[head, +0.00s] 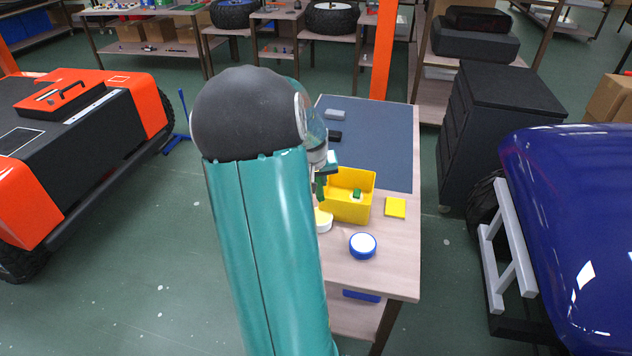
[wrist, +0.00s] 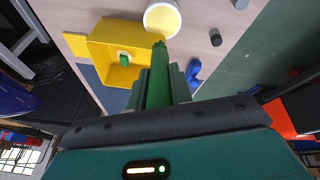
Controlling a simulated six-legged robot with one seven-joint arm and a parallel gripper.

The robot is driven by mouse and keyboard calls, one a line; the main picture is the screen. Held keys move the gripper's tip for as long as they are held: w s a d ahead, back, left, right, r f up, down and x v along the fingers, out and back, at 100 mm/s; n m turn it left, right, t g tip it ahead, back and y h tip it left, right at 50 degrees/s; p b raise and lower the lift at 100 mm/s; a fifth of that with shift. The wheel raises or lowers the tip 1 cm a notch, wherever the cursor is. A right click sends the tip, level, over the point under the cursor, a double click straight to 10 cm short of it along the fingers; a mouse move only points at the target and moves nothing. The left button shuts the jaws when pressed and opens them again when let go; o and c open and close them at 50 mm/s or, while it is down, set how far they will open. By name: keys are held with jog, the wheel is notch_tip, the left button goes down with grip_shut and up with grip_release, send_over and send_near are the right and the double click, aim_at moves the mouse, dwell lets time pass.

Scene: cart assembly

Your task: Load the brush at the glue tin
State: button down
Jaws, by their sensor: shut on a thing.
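My gripper (wrist: 160,88) is shut on a green brush (wrist: 158,66), which points away from the jaws. The brush's far end shows at the near rim of a white round tin with pale yellow contents, the glue tin (wrist: 162,18). I cannot tell whether it touches the rim or hangs above it. In the head view my gripper (head: 320,180) is mostly hidden behind my arm, and the green brush (head: 320,189) hangs down from it. The tin (head: 323,221) shows partly past my arm, just below the brush.
A yellow bin (head: 347,208) with a small green and white piece in it stands beside the brush. A yellow pad (head: 395,207) and a blue-and-white round item (head: 362,246) lie on the bench (head: 395,270). Small dark and grey blocks sit on the blue mat (head: 385,135).

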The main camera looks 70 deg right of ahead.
aim_at(317, 197)
jog(key=shift+f, duration=2.7)
jog(key=shift+f, duration=0.7)
jog(key=shift+r, duration=0.1)
jog(key=shift+r, duration=3.5)
